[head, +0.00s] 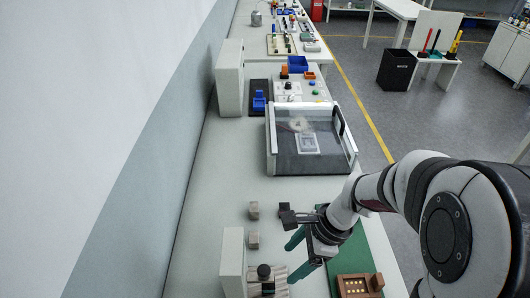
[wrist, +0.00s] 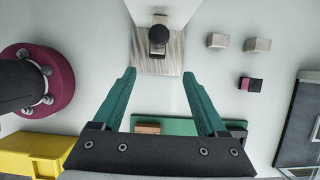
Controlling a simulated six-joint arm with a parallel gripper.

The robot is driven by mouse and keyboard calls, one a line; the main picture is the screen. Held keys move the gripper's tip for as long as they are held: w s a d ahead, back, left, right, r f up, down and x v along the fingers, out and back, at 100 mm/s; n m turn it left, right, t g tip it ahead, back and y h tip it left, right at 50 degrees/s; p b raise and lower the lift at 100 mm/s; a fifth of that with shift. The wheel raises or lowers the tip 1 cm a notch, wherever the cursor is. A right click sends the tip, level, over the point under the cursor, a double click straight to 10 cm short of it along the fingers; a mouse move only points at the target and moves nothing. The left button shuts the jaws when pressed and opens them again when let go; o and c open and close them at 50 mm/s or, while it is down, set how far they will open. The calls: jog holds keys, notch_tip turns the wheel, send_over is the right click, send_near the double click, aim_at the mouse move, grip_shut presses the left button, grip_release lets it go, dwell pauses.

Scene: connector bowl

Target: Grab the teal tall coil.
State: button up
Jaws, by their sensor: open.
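I cannot make out a teal tall coil in either view. My gripper (head: 291,262) has two teal fingers and is over the near part of the bench. The fingertips point toward a striped metal plate (wrist: 143,64) carrying a black round knob (wrist: 159,34). In the head view the plate (head: 282,284) and knob (head: 264,272) lie left of the gripper. My arm hides part of the bench at the lower right.
Two grey blocks (wrist: 218,40) (wrist: 257,45) and a pink-and-black block (wrist: 250,84) lie right of the plate. A yellow bin (wrist: 30,152) is at lower left. A glass-lidded case (head: 310,160) stands farther back.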

aim_at(268, 286)
jog(key=x, duration=1.3)
jog(key=shift+s+a, duration=0.2)
jog(key=shift+s, duration=0.05)
jog(key=shift+r, duration=0.1)
grip_shut()
